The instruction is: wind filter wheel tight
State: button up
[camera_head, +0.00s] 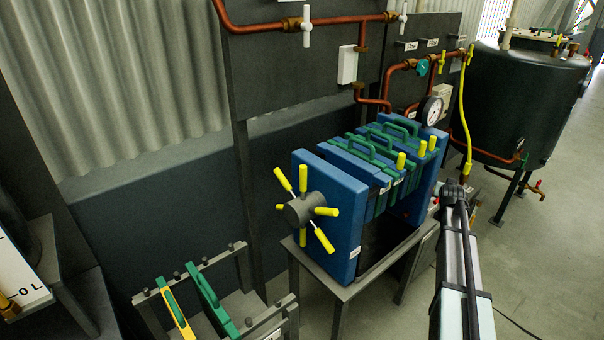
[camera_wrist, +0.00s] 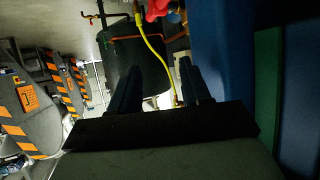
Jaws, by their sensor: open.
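The filter wheel (camera_head: 303,210) is a grey hub with several yellow-tipped spokes on the left blue end plate of the filter press. The press (camera_head: 345,225) has blue end blocks with green-handled plates (camera_head: 385,160) between them. My arm (camera_head: 458,265) reaches up from the bottom right, and its end is beside the right side of the press, far from the wheel. In the wrist view my gripper (camera_wrist: 160,85) shows two dark fingers spread apart with nothing between them. The blue side of the press (camera_wrist: 215,50) is close on the right there. The wheel is not in the wrist view.
The press stands on a grey table (camera_head: 345,290). A rack (camera_head: 215,300) with green and yellow plates is at the lower left. Copper pipes (camera_head: 290,25), a gauge (camera_head: 431,111) and a yellow hose (camera_head: 463,110) are behind. A dark tank (camera_head: 520,95) stands at right. The right floor is mostly open.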

jog(key=w+d+r+t+h, duration=0.1)
jog(key=w+d+r+t, duration=0.15)
jog(key=r, duration=0.85)
jog(key=w+d+r+t+h, duration=0.15)
jog(key=w+d+r, duration=0.25)
jog(key=r, duration=0.7)
jog(key=w+a+r+t+y, duration=0.1)
jog(key=a+r+t, duration=0.1)
jog(key=a+r, duration=0.7)
jog(key=s+a+r+g+y, duration=0.1)
jog(key=s+a+r+y, duration=0.15)
jog(key=a, duration=0.95)
jog(key=n+g+y, duration=0.6)
jog(key=n+g, duration=0.4)
jog(key=g, duration=0.3)
send_near(304, 167)
jog(key=x, duration=1.3)
